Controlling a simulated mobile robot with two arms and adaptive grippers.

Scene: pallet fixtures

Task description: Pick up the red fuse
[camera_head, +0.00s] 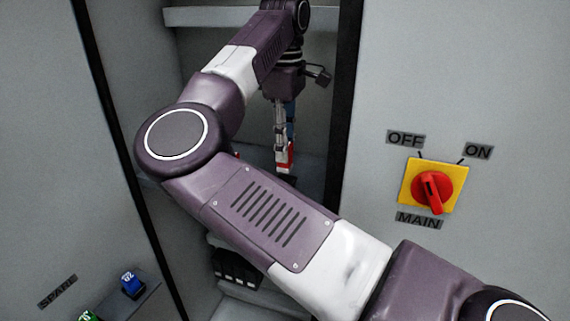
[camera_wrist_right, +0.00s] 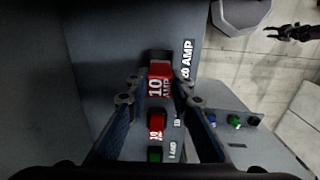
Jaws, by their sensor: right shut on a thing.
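The red fuse (camera_wrist_right: 160,80), marked 10 AMP, is between the fingertips of my right gripper (camera_wrist_right: 158,92) in the right wrist view. The gripper is shut on it. In the head view the red fuse (camera_head: 285,154) shows below the fingers of my right gripper (camera_head: 282,148), inside the open cabinet bay. A second red fuse (camera_wrist_right: 157,119) and a green fuse (camera_wrist_right: 155,155) sit in line with it in the wrist view. A dark gripper (camera_wrist_right: 293,33), apparently my left one, is small at the upper right there; its opening is unclear.
A 20 AMP label (camera_wrist_right: 188,60) is beside the held fuse. A blue spare fuse (camera_head: 132,284) and a green one (camera_head: 90,315) stand on a ledge at lower left. The red main switch (camera_head: 432,188) is on the right panel. Dark bay edges flank my right arm.

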